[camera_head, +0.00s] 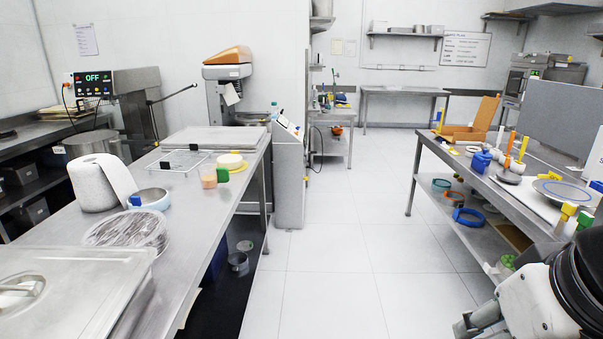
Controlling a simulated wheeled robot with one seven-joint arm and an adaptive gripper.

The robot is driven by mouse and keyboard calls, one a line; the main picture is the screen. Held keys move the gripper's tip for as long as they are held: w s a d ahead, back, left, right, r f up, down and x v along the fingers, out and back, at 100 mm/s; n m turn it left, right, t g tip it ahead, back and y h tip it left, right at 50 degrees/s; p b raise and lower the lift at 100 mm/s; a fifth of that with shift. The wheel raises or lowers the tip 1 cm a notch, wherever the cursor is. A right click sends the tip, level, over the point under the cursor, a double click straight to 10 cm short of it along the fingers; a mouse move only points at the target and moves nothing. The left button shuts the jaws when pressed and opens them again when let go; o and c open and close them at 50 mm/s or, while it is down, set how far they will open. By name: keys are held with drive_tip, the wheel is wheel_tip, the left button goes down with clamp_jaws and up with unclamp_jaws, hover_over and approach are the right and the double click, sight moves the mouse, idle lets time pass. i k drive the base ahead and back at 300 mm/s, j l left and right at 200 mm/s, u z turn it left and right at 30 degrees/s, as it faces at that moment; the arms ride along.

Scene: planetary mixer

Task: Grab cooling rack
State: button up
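The cooling rack (178,161) is a thin wire grid on the left steel table, towards its far end. It lies in front of a pale flat board. A yellow-rimmed white round item is close to its right side. My arm shows at the bottom right corner. Its grey end, which looks like my gripper (478,321), is cut by the lower picture edge. It is far from the rack, across the aisle. Its fingers are not clear, so I cannot tell whether it is open or shut.
The left table (190,232) also holds a paper roll (98,183), a blue-and-white bowl (150,199), a clear-covered round container (128,231) and a large lidded steel pan (75,290). The right table (455,160) is cluttered with tools. The tiled aisle (335,240) between them is clear.

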sight(163, 165)
drive_tip(key=i, duration=1.9)
drive_tip(key=i+l+u, duration=0.1)
drive_tip(key=i+u, duration=0.4)
drive_tip(key=i+l+u, duration=0.3)
drive_tip(key=i+u, duration=0.2)
drive_tip(key=i+l+u, duration=0.85)
drive_tip(key=l+u, duration=0.25)
drive_tip(key=i+l+u, duration=0.15)
drive_tip(key=l+u, duration=0.15)
